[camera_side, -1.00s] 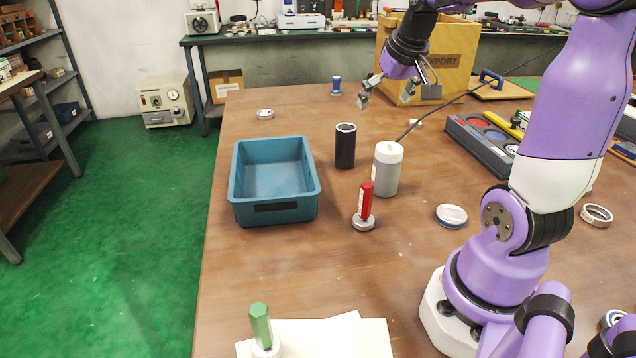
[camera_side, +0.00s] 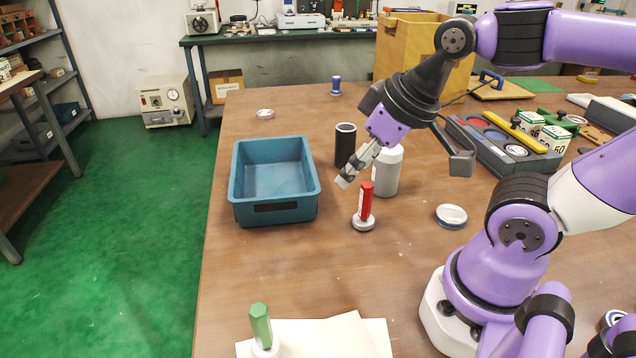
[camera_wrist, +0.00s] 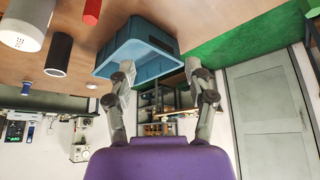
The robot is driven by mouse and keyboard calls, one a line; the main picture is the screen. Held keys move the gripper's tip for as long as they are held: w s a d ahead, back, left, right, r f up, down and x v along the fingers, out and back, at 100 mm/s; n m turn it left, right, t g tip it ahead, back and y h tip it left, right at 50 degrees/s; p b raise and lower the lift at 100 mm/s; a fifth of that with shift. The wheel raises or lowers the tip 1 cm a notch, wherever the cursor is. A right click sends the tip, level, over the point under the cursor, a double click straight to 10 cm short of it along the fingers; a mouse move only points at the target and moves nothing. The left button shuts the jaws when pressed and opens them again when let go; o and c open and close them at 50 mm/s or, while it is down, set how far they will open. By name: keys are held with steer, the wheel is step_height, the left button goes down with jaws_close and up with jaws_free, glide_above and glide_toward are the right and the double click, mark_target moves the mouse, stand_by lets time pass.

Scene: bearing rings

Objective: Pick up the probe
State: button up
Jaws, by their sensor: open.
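No thing is clearly marked as the probe. Upright handled tools stand on small round pale bases: a red one (camera_side: 366,200) near the middle of the table, a green one (camera_side: 261,326) at the front by white paper, and a blue one (camera_side: 336,86) at the back. A thin dark cable (camera_side: 462,97) runs behind my arm, and its end is hidden. My gripper (camera_side: 350,172) is open and empty, above and a little left of the red tool. The wrist view shows its spread fingers (camera_wrist: 156,72), with the red tool (camera_wrist: 91,12) at the top edge.
A blue tray (camera_side: 242,194) lies left of my gripper. A black cylinder (camera_side: 345,138) and a grey canister (camera_side: 386,181) stand close behind it. A round tin (camera_side: 451,215) lies to the right. The table front between the red and green tools is mostly clear.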

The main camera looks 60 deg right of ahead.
steer(key=w+d+m+g+h, duration=0.15)
steer(key=w+d+m, duration=0.45)
steer(key=d, duration=0.9)
steer(key=d+f+m, duration=0.1)
steer(key=d+f, duration=0.2)
steer(key=d, duration=0.3)
steer(key=d+f+m+g+h, duration=0.1)
steer(key=d+f, duration=0.3)
steer(key=d, duration=0.1)
steer(key=d+f+m+h, duration=0.1)
steer(key=d+f, duration=0.2)
steer(key=d, duration=0.3)
steer(key=shift+d+f+m, duration=0.3)
steer(key=shift+f+m, duration=0.05)
steer(key=shift+m, duration=0.05)
steer(key=shift+x, duration=3.15)
steer(key=shift+w, duration=0.1)
jaws_close()
